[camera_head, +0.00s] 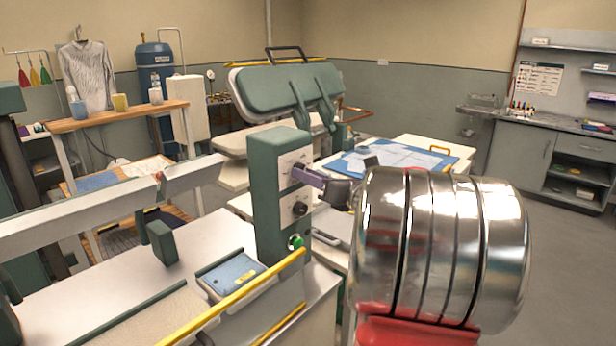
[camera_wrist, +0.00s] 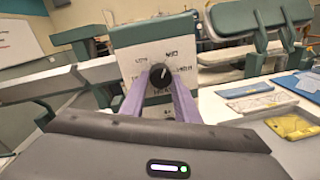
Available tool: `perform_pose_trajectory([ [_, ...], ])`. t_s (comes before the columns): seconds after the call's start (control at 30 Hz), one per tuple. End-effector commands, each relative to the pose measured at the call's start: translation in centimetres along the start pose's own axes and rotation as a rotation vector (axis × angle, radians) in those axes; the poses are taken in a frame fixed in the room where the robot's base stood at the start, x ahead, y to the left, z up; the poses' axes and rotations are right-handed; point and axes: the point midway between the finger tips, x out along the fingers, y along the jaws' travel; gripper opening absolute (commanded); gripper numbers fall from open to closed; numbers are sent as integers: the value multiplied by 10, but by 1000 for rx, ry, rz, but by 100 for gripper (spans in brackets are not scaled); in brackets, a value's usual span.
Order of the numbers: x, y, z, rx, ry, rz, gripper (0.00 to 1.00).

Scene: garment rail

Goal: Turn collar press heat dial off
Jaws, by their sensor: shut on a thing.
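The collar press control post (camera_head: 272,200) is a green column with a pale panel facing right in the head view. My gripper (camera_head: 305,175) reaches its upper part from the right, with purple fingers that hide the upper knob. In the wrist view a round black dial (camera_wrist: 160,74) with a pale pointer mark sits on the white panel (camera_wrist: 150,55). My gripper (camera_wrist: 160,88) is shut on this dial, one finger on each side. The pointer tilts up and to the right. Labels surround the dial, but they are too blurred to read surely.
A second black knob (camera_head: 299,209) and a green button (camera_head: 296,242) are lower on the post. A yellow rail (camera_head: 235,297) runs along the front of the press table. The raised green press head (camera_head: 285,86) stands behind. A blue board (camera_head: 390,158) with papers lies beyond.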

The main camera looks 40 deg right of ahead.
Motion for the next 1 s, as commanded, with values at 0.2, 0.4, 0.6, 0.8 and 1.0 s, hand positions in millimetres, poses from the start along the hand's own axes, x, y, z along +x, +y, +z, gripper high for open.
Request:
perform_pose_trajectory([
  [0.2, -1, -1, 0, 0, 0, -1, 6],
  [0.4, -1, -1, 0, -15, -1, -2, 6],
  [0.6, -1, -2, 0, -73, -5, -1, 6],
  [0.8, -1, -2, 0, -189, -12, 1, 6],
  [1.0, -1, -3, 0, -355, -22, 3, 6],
])
